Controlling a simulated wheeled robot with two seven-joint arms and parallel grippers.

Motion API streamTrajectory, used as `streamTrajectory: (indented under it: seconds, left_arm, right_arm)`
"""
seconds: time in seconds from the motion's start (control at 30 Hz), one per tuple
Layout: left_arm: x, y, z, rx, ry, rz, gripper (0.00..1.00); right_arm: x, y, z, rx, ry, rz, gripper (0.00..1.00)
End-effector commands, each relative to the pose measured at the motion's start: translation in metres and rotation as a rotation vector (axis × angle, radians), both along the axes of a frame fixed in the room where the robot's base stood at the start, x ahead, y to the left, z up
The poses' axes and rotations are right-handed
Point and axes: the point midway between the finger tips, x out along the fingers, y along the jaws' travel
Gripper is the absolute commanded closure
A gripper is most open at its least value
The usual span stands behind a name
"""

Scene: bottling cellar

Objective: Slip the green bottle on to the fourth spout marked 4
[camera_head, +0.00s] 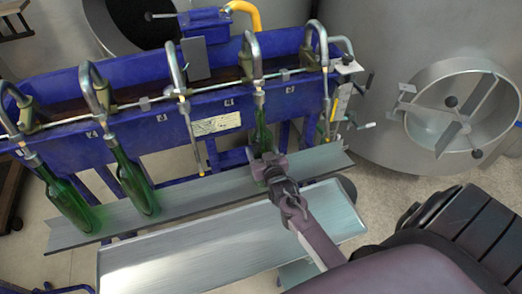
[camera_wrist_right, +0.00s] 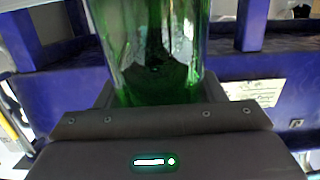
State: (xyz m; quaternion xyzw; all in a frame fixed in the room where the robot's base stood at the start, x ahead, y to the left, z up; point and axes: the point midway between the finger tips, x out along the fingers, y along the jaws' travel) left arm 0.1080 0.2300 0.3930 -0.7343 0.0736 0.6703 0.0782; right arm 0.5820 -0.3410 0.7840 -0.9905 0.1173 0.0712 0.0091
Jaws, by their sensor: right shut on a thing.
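The green bottle (camera_head: 262,134) stands about upright under the fourth spout (camera_head: 252,50) from the left. Its mouth is at the spout's lower end, and the filling tube appears to run inside the neck. My right gripper (camera_head: 268,164) is shut on the bottle's lower part, just above the grey sloping shelf (camera_head: 185,200). In the right wrist view the green glass (camera_wrist_right: 150,45) rises from between the dark jaws. The bottle's base is hidden by the gripper, so I cannot tell if it touches the shelf. The spout number tags are too small to read. My left gripper is not in view.
Two other green bottles (camera_head: 70,205) (camera_head: 136,185) hang on the first two spouts. The third spout (camera_head: 176,62) and the fifth spout (camera_head: 318,42) are bare. A metal tray (camera_head: 225,240) lies in front. A steel tank (camera_head: 400,55) stands to the right.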

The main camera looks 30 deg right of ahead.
Motion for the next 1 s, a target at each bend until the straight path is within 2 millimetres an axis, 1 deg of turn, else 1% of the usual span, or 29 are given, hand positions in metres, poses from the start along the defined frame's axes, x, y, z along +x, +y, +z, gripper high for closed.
streamTrajectory:
  seconds: [0.07,0.1,0.27,0.47,0.5,0.63,0.73,1.0]
  left_arm:
    - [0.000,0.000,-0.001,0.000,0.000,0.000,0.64]
    - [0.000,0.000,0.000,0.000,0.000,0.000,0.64]
    - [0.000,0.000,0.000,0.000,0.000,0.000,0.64]
    - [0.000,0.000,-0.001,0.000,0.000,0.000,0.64]
    - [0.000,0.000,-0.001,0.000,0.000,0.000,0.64]
    - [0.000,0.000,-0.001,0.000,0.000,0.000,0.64]
    - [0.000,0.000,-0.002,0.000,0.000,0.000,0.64]
    - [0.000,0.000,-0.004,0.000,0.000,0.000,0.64]
  right_arm:
    - [0.001,0.000,0.003,-0.001,-0.009,0.000,0.74]
    - [0.002,0.000,0.003,-0.001,-0.009,0.000,0.33]
    - [0.001,0.000,0.002,-0.001,-0.006,0.000,0.12]
    - [0.000,0.000,0.000,-0.001,-0.003,0.000,0.12]
    - [-0.002,0.000,-0.004,0.002,0.007,0.000,0.12]
    - [-0.008,0.002,-0.004,0.001,0.006,0.000,0.12]
    - [-0.020,0.005,-0.001,0.001,0.004,0.001,0.12]
    - [-0.061,0.015,0.007,0.000,0.001,0.000,0.12]
